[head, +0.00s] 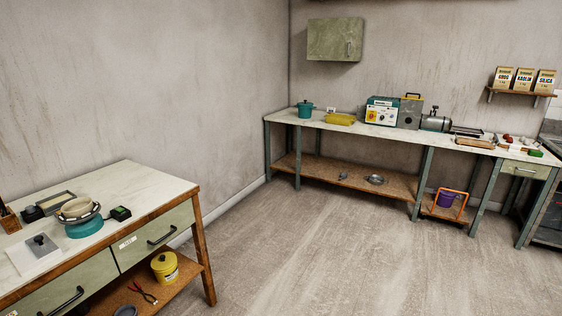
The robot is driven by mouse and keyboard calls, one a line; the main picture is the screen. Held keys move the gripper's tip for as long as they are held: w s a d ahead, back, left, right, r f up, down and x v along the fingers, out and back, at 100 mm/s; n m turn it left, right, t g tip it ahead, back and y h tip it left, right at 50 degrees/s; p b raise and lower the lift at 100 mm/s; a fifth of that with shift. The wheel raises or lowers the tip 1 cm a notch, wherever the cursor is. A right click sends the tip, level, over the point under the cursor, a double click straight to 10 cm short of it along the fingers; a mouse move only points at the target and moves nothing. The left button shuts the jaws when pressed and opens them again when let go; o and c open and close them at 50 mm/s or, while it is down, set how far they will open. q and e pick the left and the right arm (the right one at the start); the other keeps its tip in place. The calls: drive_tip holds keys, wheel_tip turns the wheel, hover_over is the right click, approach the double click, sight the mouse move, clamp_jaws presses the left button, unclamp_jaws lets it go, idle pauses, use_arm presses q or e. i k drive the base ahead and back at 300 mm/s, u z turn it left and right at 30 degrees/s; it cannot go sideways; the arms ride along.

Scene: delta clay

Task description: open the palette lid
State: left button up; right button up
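I cannot tell for sure which thing is the palette. A flat yellow case (340,119) lies on the long back bench. A flat dark tray-like item (467,131) lies farther right on the same bench. A small dark-framed flat box (55,199) lies on the near left table. All are too small to tell a lid or whether it is open. Neither of my grippers is in view.
The back bench (345,130) holds a teal pot (305,109), a teal machine (381,111) and a metal cylinder (435,122).

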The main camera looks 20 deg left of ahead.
sight(41, 244)
drive_tip(key=u, duration=0.8)
drive_tip(key=i, duration=0.95)
drive_tip(key=u, duration=0.6)
